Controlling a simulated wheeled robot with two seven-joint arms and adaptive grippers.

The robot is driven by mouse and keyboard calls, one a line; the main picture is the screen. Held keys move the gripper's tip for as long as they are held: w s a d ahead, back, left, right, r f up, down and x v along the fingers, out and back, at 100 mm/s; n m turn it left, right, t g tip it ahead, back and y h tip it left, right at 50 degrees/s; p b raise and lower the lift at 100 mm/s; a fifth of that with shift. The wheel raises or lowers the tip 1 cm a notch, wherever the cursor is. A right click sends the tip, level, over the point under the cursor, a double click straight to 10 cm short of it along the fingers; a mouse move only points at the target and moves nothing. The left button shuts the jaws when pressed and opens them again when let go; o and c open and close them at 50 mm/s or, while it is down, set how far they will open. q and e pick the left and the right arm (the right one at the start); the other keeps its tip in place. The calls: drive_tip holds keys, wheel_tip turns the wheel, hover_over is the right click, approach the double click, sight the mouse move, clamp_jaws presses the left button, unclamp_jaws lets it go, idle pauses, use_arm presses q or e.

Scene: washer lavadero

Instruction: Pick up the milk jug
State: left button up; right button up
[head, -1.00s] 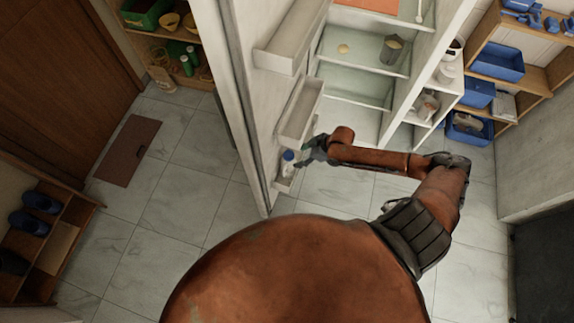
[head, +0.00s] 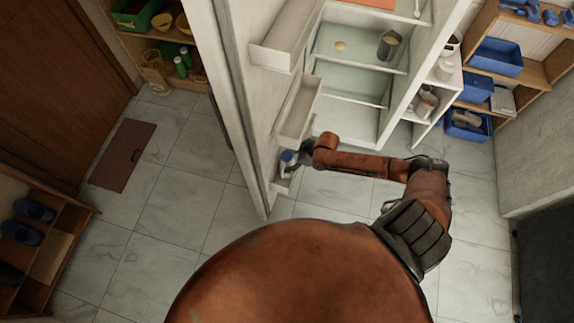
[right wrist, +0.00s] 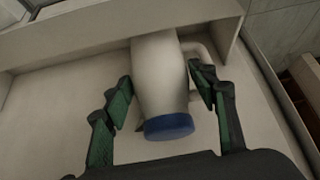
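The milk jug (head: 287,158) is white with a blue cap. It stands in the lowest shelf bin (head: 281,184) of the open fridge door. In the right wrist view the jug (right wrist: 160,82) is between the two green-padded fingers of my right gripper (right wrist: 162,92), its blue cap toward the palm and its handle (right wrist: 203,52) on the right side. The fingers are spread on either side of the jug, with a narrow gap on the left. Contact on the right is unclear. In the head view my right gripper (head: 305,156) is beside the jug. My left gripper is out of view.
The fridge door (head: 232,90) stands open, with more bins (head: 299,108) above the jug. Fridge shelves (head: 350,85) hold a grey container (head: 388,45). Shelving with blue bins (head: 497,57) is at right.

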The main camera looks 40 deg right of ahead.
drive_tip(key=c, duration=1.2)
drive_tip(key=shift+w, duration=0.1)
drive_tip(key=shift+c, duration=0.4)
drive_tip(key=shift+r, duration=0.15)
